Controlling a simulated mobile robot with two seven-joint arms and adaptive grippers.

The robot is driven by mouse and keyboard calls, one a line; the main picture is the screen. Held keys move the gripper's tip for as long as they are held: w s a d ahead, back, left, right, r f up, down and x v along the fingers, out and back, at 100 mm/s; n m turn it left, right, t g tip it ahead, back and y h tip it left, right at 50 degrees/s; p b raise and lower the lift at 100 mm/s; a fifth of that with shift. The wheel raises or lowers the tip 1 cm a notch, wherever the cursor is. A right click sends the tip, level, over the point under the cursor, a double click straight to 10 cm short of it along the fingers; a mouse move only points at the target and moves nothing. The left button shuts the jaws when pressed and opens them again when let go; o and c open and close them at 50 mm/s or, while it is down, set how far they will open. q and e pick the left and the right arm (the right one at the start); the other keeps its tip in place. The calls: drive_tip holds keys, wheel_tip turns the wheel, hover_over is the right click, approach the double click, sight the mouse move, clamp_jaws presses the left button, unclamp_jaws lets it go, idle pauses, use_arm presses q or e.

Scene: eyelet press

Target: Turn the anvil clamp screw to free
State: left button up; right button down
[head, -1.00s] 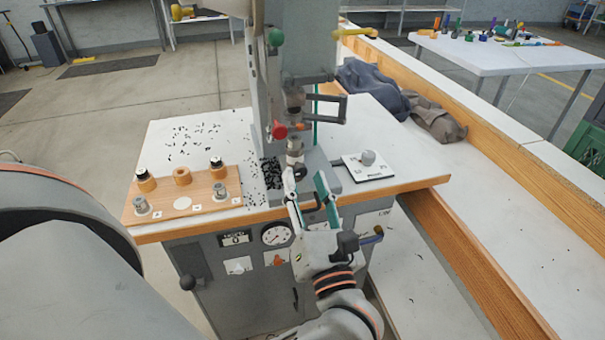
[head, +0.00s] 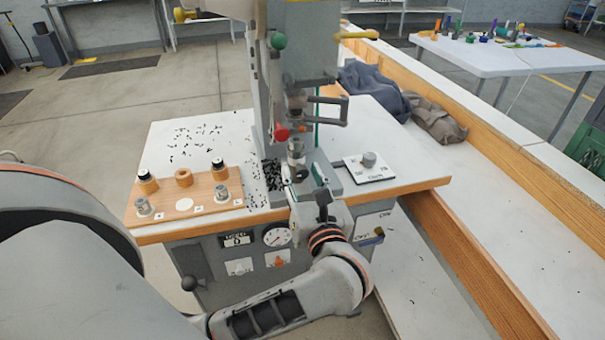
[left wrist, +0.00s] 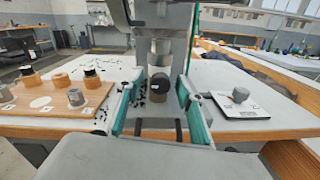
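The press anvil (head: 296,157) is a grey metal post at the foot of the press column, and it shows in the left wrist view (left wrist: 159,56). Its clamp screw has a dark round knob (left wrist: 158,86) on the near side, facing my wrist camera. My left gripper (head: 303,183) is at the front of the press base. In the left wrist view its teal-padded fingers (left wrist: 158,98) are open, one on each side of the knob, with gaps visible on both sides. In the head view the gripper largely hides the knob. My right gripper is not in view.
A wooden block (head: 208,192) with several dies and rings sits on the left. A white card with a grey dial (head: 369,160) lies on the right. Small black bits are scattered over the left tabletop. The press's red knob (head: 282,133) and handle (head: 330,108) are above the anvil.

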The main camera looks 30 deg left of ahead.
use_arm(q)
clamp_jaws()
